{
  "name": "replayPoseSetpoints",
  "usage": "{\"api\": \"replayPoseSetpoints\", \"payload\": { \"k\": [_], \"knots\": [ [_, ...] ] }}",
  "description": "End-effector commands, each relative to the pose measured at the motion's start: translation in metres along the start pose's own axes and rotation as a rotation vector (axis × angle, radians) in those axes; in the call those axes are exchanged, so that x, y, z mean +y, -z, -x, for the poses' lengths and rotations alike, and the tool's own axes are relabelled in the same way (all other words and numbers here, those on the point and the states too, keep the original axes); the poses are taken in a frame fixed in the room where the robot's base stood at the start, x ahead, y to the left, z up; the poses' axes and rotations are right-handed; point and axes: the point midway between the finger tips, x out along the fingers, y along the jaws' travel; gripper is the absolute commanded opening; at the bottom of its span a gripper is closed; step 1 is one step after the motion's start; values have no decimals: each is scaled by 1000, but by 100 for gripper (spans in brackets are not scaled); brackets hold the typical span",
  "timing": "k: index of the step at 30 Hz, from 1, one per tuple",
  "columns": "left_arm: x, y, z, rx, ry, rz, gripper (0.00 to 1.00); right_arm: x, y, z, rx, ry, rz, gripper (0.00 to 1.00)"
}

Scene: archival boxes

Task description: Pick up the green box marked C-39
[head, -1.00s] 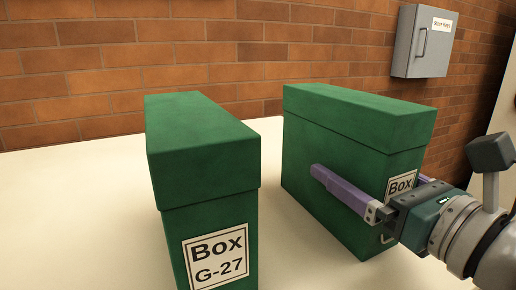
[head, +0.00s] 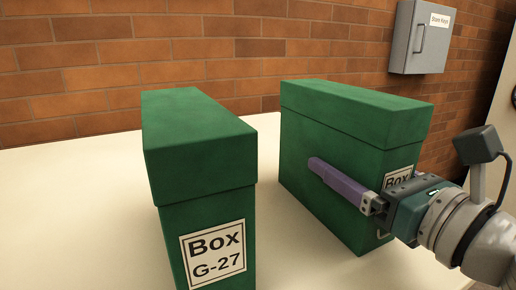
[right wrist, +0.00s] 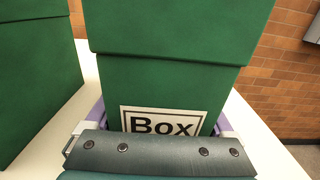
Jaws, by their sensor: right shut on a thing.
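A green lidded box (head: 350,115) stands on the right of the table, with a white label reading "Box" on its narrow front. The label's lower line is hidden behind my gripper, so I cannot read its code. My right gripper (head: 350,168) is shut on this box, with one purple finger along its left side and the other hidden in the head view. In the right wrist view the box (right wrist: 170,80) sits upright between both fingers. I cannot tell whether it is off the table. My left gripper is not in view.
A second green box (head: 200,135), labelled G-27, stands to the left, with a gap between the two. The pale table (head: 70,200) is clear at the left. A brick wall (head: 150,55) with a grey key cabinet (head: 422,40) is behind.

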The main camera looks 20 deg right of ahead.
Motion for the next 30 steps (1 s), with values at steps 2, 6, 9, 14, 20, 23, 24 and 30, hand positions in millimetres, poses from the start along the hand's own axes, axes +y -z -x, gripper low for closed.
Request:
{"api": "replayPoseSetpoints", "payload": {
  "k": [2, 6, 9, 14, 20, 23, 24, 30],
  "knots": [
    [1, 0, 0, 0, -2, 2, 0, 0, 0, 0, 0, -1, 0, 16],
    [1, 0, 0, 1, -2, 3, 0, 0, 0, 0, 0, -1, 0, 0],
    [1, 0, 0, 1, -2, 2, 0, 0, 0, 0, 0, -1, 0, 0],
    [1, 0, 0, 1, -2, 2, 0, 0, -2, 0, -5, 0, 0, 0],
    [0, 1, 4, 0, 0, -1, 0, 0, -7, 0, -5, 0, 0, 0],
    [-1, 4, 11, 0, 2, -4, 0, 0, -15, 0, -6, 0, -1, 0],
    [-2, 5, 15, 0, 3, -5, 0, 0, -20, 0, -6, 0, -2, 0],
    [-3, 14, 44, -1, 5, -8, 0, 0, -54, 0, -7, 1, 0, 0]
  ]
}}
